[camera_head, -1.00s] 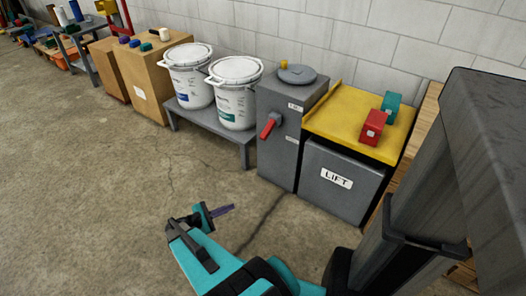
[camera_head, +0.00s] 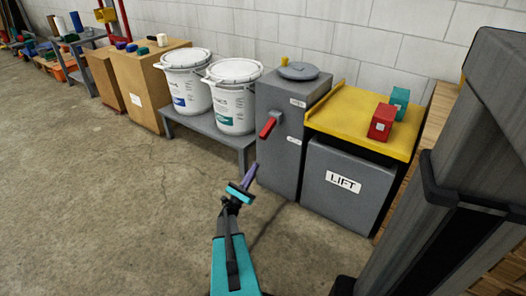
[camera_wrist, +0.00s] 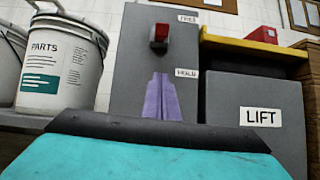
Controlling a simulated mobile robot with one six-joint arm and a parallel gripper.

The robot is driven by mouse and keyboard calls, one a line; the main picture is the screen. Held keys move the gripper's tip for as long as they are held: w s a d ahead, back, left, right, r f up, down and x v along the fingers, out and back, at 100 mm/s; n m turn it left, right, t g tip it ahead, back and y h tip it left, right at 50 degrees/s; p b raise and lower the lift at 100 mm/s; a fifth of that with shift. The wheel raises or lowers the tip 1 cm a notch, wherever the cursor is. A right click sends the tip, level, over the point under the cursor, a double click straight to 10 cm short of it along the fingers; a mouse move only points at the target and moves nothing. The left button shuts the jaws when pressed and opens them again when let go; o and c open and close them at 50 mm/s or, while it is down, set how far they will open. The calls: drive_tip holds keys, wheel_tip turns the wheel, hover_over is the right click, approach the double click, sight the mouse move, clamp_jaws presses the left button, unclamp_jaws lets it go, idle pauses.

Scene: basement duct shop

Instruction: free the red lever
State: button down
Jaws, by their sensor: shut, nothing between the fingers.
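The red lever (camera_head: 268,127) is on the front of a grey metal cabinet (camera_head: 279,165). Its handle sticks out and slopes down to the left in the head view. In the wrist view the lever (camera_wrist: 161,33) is seen nearly end-on. An upper label (camera_wrist: 188,18) seems to read FREE, and a lower label (camera_wrist: 186,73) seems to read HOLD; both are blurred. My gripper (camera_head: 252,168), with purple fingers, is shut and empty, in front of the cabinet and below the lever. In the wrist view its fingertips (camera_wrist: 159,77) point at the cabinet front, apart from the lever.
A grey LIFT box (camera_head: 340,185) with a yellow top (camera_head: 350,115) stands to the right, carrying a red block (camera_head: 382,122) and a teal block (camera_head: 400,100). Two white buckets stand on a low grey bench (camera_head: 208,127) to the left. The concrete floor in front is clear.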

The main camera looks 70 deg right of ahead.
drive_tip(key=shift+s+d+n+t+h, duration=0.1)
drive_tip(key=shift+d+n+t+h, duration=0.3)
drive_tip(key=shift+d+n+h, duration=0.1)
drive_tip(key=shift+d+r, duration=0.1)
drive_tip(key=s+d+r+b, duration=0.1)
drive_tip(key=d+r+b, duration=0.4)
drive_tip(key=r, duration=0.4)
drive_tip(key=shift+s+d+r, duration=0.25)
drive_tip(key=shift+d+r, duration=0.05)
drive_tip(key=shift+r, duration=0.05)
idle(0.3)
